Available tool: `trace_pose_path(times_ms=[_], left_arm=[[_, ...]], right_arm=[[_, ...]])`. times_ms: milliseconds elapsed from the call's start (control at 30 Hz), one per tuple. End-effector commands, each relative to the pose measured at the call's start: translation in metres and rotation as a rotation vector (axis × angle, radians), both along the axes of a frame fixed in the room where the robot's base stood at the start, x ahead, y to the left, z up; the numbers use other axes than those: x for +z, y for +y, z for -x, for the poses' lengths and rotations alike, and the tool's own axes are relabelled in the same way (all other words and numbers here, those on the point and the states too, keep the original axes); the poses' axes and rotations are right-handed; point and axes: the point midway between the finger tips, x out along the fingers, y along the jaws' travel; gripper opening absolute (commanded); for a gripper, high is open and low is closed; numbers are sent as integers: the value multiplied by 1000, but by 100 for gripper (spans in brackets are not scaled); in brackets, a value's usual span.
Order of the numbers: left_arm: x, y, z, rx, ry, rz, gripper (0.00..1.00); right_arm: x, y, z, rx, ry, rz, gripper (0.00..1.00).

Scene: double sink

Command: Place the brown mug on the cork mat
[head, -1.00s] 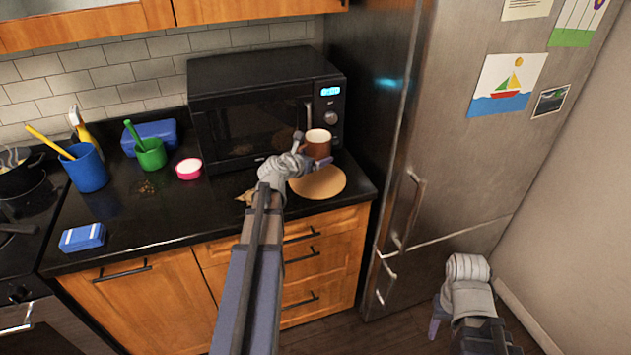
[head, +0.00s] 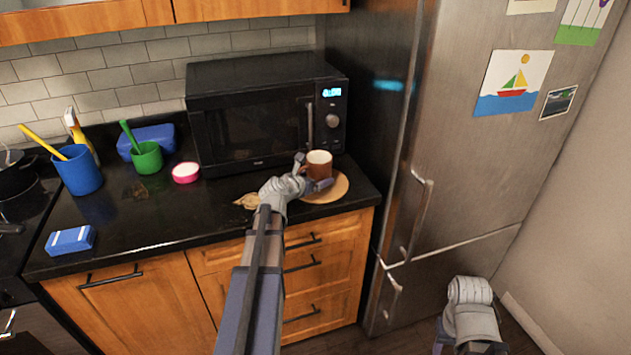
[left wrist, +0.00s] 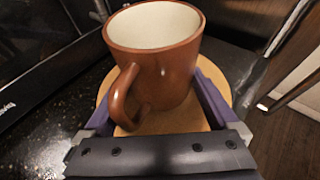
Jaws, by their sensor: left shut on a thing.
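The brown mug (head: 319,169) is upright with a pale inside, over the cork mat (head: 340,190) at the right end of the counter. My left gripper (head: 314,176) is shut on the mug, a finger on each side. In the left wrist view the mug (left wrist: 165,60) has its handle towards the gripper, and the round mat (left wrist: 190,122) shows beneath it. I cannot tell whether the mug's base touches the mat. My right gripper (head: 440,347) is low at the right, away from the counter, and its fingers are mostly hidden.
A black microwave (head: 262,110) stands right behind the mug. A steel fridge (head: 450,150) rises to the right of the counter. A pink-rimmed tub (head: 186,173), green cup (head: 147,158), blue cup (head: 79,172) and blue-and-white sponge (head: 70,241) stand further left.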

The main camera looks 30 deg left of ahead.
Motion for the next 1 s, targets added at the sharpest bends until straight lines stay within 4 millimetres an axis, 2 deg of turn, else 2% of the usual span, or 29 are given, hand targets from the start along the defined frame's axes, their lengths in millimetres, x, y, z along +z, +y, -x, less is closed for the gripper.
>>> trace_pose_path(times_ms=[167, 200, 233, 567, 1000], left_arm=[[-4, 0, 0, 0, -1, 0, 16], [-3, 0, 0, 0, 0, 0, 96], [-3, 0, 0, 0, 0, 0, 99], [2, 0, 0, 0, 0, 0, 100], [35, -3, 79, 2, 0, 0, 100]], right_arm=[[-4, 0, 0, 0, 0, 0, 50], [-3, 0, 0, 0, 0, 0, 50], [-3, 0, 0, 0, 0, 0, 50], [2, 0, 0, 0, 0, 0, 50], [35, 0, 0, 0, 0, 0, 50]])
